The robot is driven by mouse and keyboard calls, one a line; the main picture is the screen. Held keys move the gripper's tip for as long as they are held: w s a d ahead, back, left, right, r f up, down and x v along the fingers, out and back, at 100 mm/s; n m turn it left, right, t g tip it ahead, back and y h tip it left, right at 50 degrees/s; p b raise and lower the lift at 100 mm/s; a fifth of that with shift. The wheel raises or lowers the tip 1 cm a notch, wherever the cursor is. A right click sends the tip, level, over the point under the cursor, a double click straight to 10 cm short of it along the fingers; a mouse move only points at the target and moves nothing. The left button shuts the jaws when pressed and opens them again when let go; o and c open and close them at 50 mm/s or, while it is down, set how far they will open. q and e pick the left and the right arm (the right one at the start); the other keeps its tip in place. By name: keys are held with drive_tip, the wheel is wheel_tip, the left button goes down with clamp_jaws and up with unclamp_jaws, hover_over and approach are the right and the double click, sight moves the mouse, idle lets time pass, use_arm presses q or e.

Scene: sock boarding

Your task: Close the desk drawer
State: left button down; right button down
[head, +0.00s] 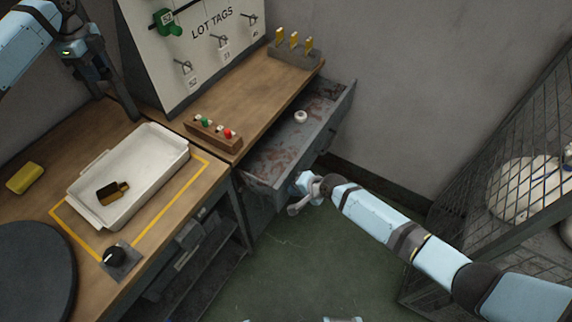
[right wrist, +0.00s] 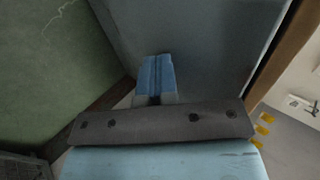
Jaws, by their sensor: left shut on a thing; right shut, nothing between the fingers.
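The grey metal desk drawer (head: 338,98) stands pulled out from under the wooden desk top (head: 250,95). Its worn, rust-stained inside shows, with a small white ring-shaped thing (head: 301,117) lying in it. My right gripper (head: 304,184) is shut and empty at the near end of the drawer's outer side. In the right wrist view its blue fingers (right wrist: 155,75) point at a grey panel; whether they touch it I cannot tell. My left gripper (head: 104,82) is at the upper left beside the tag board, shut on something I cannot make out.
A white tray (head: 85,178) holding a dark and brass object (head: 112,192) lies on the left bench. A LOT TAGS board (head: 195,50) stands behind. A mesh cage (head: 500,150) stands right; green floor (head: 320,255) is clear between.

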drive_tip(key=w+a+b, duration=0.1)
drive_tip(key=w+a, duration=0.1)
drive_tip(key=a, duration=0.2)
drive_tip(key=w+a+b, duration=0.2)
drive_tip(key=w+a, duration=0.1)
drive_tip(key=a, duration=0.1)
drive_tip(key=w+a+b, duration=0.2)
drive_tip(key=w+a, duration=0.1)
drive_tip(key=a, duration=0.1)
drive_tip(key=shift+w+a+f, duration=0.15)
drive_tip(key=shift+f, duration=0.05)
drive_tip(key=shift+w+a+r+b, duration=0.1)
drive_tip(key=shift+w+a+b, duration=0.2)
drive_tip(key=shift+a+b, duration=0.2)
drive_tip(key=shift+w+r, duration=0.1)
drive_tip(key=shift+r, duration=0.15)
drive_tip(key=shift+a+r, duration=0.1)
